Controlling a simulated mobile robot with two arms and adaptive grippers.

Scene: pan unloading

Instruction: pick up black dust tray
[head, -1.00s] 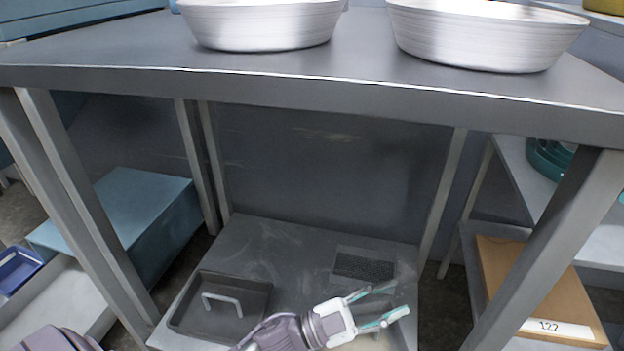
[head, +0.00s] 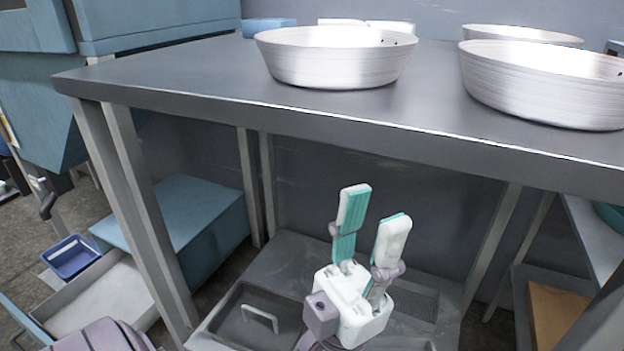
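The black dust tray (head: 238,322) is a shallow dark tray with a pale grey bar handle. It lies on the lower shelf of the metal table, at the bottom of the view, left of my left gripper. My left gripper (head: 374,222) is under the tabletop, to the right of the tray, with its two teal-padded fingers pointing up. The fingers are apart with nothing between them. The gripper's body and arm hide the tray's right side, and the tray's near edge is cut off by the frame. My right gripper is not in view.
Large metal pans (head: 336,62) stand on the grey tabletop (head: 210,80) above. Table legs (head: 140,190) frame the shelf. A dark mesh patch (head: 415,303) is on the shelf at right. A blue box (head: 205,215) and small blue tray (head: 72,257) are at left.

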